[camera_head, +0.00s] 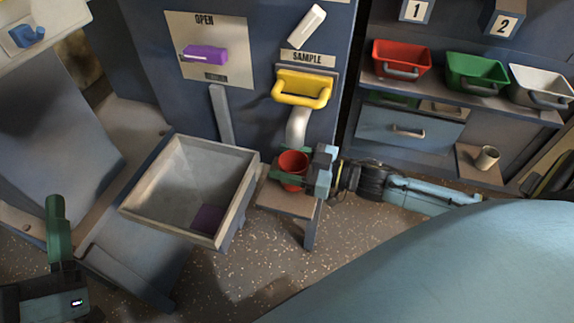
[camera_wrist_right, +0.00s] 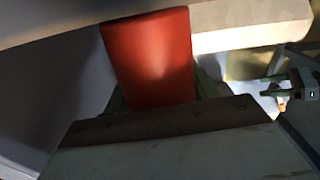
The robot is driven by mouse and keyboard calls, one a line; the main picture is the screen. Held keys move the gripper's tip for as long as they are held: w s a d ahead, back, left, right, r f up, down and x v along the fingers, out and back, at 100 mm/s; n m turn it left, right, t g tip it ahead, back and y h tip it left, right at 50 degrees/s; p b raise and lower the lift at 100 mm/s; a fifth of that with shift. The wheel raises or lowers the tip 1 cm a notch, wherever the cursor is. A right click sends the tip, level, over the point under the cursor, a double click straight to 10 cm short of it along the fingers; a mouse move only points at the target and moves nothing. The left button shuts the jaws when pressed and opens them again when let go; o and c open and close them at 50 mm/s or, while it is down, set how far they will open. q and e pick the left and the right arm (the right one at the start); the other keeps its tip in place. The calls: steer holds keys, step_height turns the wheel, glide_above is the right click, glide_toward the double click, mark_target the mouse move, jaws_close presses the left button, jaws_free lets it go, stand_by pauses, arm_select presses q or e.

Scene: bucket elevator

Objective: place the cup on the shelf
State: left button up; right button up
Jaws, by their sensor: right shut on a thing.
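The red cup (camera_head: 292,168) is upright at the small stand (camera_head: 284,204) below the grey spout (camera_head: 298,127). My right gripper (camera_head: 308,174) reaches in from the right and is shut on the cup. I cannot tell whether the cup's base touches the stand. In the right wrist view the cup (camera_wrist_right: 150,58) fills the upper middle, and its lower part is hidden behind the gripper body. My left gripper (camera_head: 56,228) is at the lower left, away from the cup; its finger opening cannot be made out. A shelf (camera_head: 460,98) runs along the right cabinet.
Red (camera_head: 401,58), green (camera_head: 476,72) and white (camera_head: 541,85) bins fill much of the right shelf. A metal cup (camera_head: 487,158) stands below it. A large open hopper (camera_head: 240,190) is left of the stand. A yellow handle (camera_head: 302,90) juts out above the spout.

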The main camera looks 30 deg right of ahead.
arm_select(q)
steer(key=shift+s+r+t, duration=0.25)
steer(key=shift+r+t, duration=0.05)
steer(key=shift+r, duration=0.2)
arm_select(e)
steer(key=shift+f, duration=0.1)
steer(key=shift+f, duration=0.1)
steer(key=o, duration=1)
steer(key=shift+c, duration=0.2)
steer(key=shift+s+d, duration=0.1)
steer(key=p+v, duration=0.2)
steer(key=v, duration=0.3)
steer(key=shift+s+d, duration=0.15)
arm_select(q)
steer(key=s+a+f+g+y+p, duration=0.1)
steer(key=a+f+g+y, duration=0.1)
steer(key=f+g, duration=0.4)
steer(key=s+a+f+g+y+p, duration=0.1)
steer(key=f+g, duration=0.4)
steer(key=f, duration=0.5)
steer(key=shift+a+f+n+g+y, duration=0.3)
steer(key=shift+a+f+g+y, duration=0.1)
steer(key=shift+y, duration=0.1)
arm_select(e)
steer(key=v, duration=0.6)
steer(key=shift+d, duration=0.15)
